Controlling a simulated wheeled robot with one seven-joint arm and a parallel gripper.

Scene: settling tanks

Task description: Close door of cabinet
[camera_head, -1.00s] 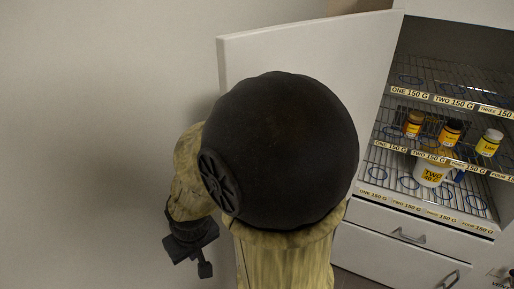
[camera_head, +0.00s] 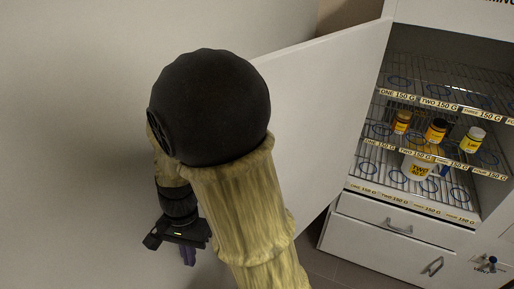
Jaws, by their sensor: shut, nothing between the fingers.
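The white cabinet (camera_head: 384,210) stands on the right, with its upper compartment open. Its door (camera_head: 325,100) is swung wide open to the left, toward the wall. My arm covers the door's left part. My gripper (camera_head: 188,254) hangs low on the left side of my arm, to the left of the door. It is shut and empty. A gap shows between it and the visible part of the door; contact behind my arm cannot be seen.
Wire shelves (camera_head: 420,145) inside hold small jars (camera_head: 437,131) and a larger white container (camera_head: 421,167). Closed drawers (camera_head: 395,226) with handles lie below. A bare wall (camera_head: 70,120) fills the left. Some floor (camera_head: 318,262) shows beside the cabinet.

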